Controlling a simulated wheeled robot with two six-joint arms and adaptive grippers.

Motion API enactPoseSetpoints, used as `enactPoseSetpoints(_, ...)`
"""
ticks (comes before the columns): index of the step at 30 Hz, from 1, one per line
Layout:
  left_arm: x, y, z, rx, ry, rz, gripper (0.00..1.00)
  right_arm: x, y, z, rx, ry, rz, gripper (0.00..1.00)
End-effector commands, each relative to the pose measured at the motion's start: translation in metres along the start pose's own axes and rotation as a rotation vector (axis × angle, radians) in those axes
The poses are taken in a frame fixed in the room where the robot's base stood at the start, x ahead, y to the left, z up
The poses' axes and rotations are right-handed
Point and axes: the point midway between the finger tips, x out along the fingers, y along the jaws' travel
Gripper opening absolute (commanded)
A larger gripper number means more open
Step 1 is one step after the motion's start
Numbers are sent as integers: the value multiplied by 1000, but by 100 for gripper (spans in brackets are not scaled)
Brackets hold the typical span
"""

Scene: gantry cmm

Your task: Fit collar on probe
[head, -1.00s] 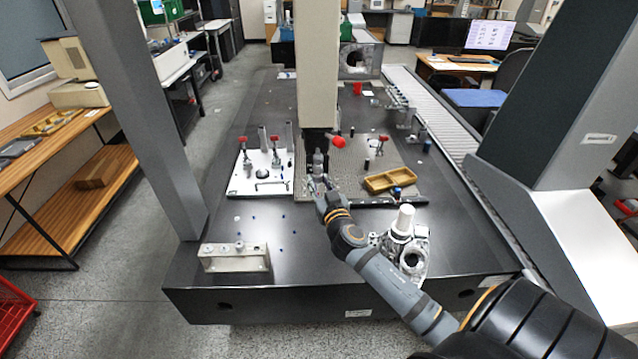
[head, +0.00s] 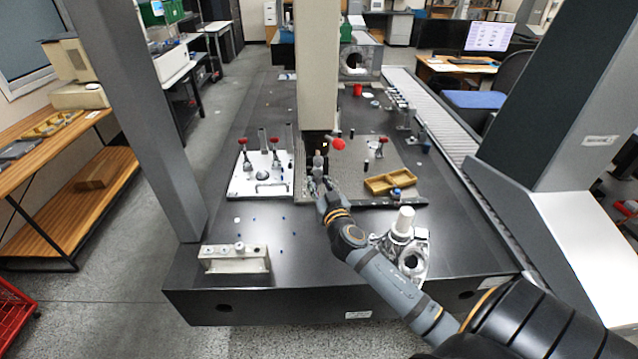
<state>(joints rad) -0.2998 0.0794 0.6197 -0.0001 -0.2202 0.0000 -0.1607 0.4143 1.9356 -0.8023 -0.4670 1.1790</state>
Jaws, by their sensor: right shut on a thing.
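The probe (head: 318,160) is a small grey upright piece hanging under the pale vertical column (head: 317,70) over the middle of the black table. My right gripper (head: 317,182) is at the probe's lower end, reached from the front right. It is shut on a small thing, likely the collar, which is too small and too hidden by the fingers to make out. I cannot tell whether the collar is around the probe or just below it. My left gripper is not in view.
A white fixture plate (head: 240,185) with red-knobbed clamps lies left of the probe. A yellow divided tray (head: 390,182) lies to the right. A metal casting (head: 418,262) and a grey block (head: 222,262) stand near the front edge of the black table (head: 300,285).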

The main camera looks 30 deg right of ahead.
Motion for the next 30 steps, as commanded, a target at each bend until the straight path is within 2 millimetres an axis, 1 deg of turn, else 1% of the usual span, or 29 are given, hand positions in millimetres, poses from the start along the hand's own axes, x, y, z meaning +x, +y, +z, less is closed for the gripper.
enactPoseSetpoints(2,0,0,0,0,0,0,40,0,0,1,0,-2,1,0)
enactPoseSetpoints(3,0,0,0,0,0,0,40,0,0,1,0,-2,1,30)
enactPoseSetpoints(8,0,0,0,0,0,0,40,0,0,1,0,-2,1,52)
enactPoseSetpoints(17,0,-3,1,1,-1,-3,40,-1,0,1,0,-2,0,53)
enactPoseSetpoints(20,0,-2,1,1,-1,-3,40,-10,0,2,-2,-3,1,53)
enactPoseSetpoints(23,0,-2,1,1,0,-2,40,-30,0,2,-3,-4,-2,53)
enactPoseSetpoints(27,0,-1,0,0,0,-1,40,-65,0,2,-3,-6,-2,53)
enactPoseSetpoints(30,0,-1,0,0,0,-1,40,-88,0,2,-3,-6,-2,53)
